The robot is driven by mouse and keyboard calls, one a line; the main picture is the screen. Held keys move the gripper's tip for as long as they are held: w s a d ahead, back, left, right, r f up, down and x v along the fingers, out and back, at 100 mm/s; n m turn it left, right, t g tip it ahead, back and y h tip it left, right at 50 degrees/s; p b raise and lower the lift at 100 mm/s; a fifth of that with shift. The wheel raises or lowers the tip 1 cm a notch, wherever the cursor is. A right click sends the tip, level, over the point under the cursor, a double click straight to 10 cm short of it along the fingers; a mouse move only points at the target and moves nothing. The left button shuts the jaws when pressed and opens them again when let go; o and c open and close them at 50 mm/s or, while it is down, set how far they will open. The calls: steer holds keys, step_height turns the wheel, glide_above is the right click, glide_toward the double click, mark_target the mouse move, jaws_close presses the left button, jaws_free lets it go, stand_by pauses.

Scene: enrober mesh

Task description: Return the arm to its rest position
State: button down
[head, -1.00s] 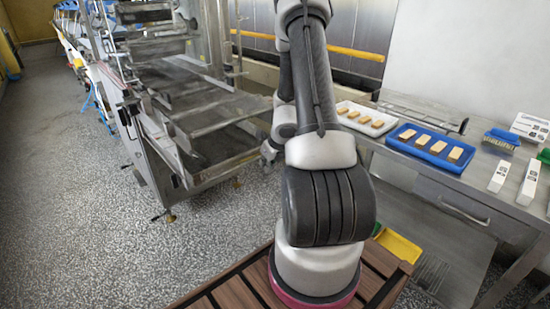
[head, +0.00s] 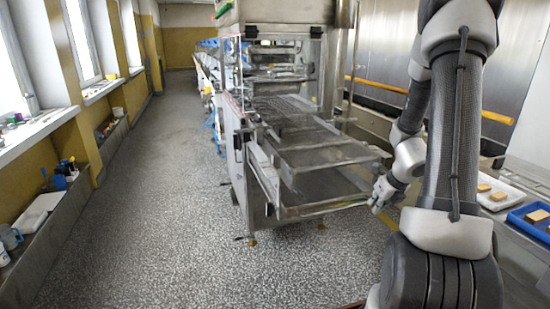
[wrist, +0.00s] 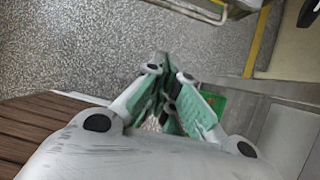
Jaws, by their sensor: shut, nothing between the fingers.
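My arm rises at the right of the head view. My gripper (head: 381,196) hangs low beside the right end of the enrober machine's lower tray, small in this view; I cannot tell whether it touches it. In the wrist view my gripper (wrist: 167,68) shows its grey links and green finger pads drawn together, with nothing held between them. The enrober (head: 290,150), a steel machine with mesh shelves and clear panels, stands left of my arm.
A white tray (head: 513,196) and a blue tray (head: 520,221) with biscuits sit at the right. A green bin (wrist: 216,98) shows low beyond the fingers in the wrist view. The speckled floor (head: 170,200) is open left of the machine. A window ledge (head: 40,128) runs along the left wall.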

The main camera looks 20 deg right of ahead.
steer(key=s+a+r+n+g+y, duration=0.3)
steer(key=s+a+r+n, duration=0.5)
steer(key=n, duration=1.1)
steer(key=s+a+r+n+t+h, duration=0.1)
steer(key=s+a+r+n, duration=0.3)
steer(key=s+r+n, duration=0.2)
steer(key=s+a+r+n+t+h, duration=0.1)
steer(key=s+a+r+n, duration=0.3)
steer(key=r+n, duration=0.6)
step_height(320, 180, up, 2)
steer(key=shift+s+a+r+n+h, duration=0.15)
steer(key=shift+s+a+n+h, duration=0.15)
steer(key=shift+s+h, duration=0.5)
steer(key=shift+s, duration=0.2)
